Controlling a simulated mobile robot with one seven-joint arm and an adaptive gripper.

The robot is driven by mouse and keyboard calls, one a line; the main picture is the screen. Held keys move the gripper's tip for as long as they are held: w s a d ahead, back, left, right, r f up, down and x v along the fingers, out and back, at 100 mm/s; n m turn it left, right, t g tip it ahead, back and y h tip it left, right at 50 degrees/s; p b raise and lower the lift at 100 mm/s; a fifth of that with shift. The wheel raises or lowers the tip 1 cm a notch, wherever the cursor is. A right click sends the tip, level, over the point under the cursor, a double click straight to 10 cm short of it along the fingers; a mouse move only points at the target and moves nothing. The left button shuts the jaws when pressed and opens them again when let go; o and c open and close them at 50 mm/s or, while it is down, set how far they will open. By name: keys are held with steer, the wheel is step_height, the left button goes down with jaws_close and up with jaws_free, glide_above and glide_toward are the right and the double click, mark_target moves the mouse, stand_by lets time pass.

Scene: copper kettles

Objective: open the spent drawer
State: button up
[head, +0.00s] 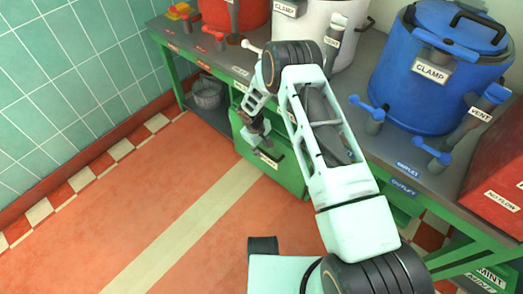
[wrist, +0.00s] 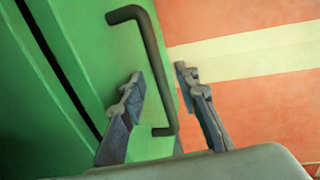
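The green drawer (head: 285,178) is under the bench in the head view, with a pale label (head: 267,160) too small to read. Its front looks closed. In the wrist view, the green front (wrist: 85,50) fills the left side, with a dark bar handle (wrist: 158,60) standing off it. My gripper (head: 260,143) is at the drawer front in the head view. In the wrist view my gripper (wrist: 158,74) is open, one finger on each side of the handle in the picture. Neither finger clearly touches the handle. How deep the handle sits between them is unclear.
The grey bench top (head: 345,95) carries a blue kettle (head: 432,75), a white kettle (head: 318,25) and a red kettle (head: 235,12). A metal bucket (head: 207,95) stands beneath at left. The orange floor (head: 190,215) before the drawer is clear. A red box (head: 495,175) is at right.

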steer(key=shift+w+f, duration=0.1)
steer(key=shift+f, duration=0.15)
jaws_close()
stand_by(0.3)
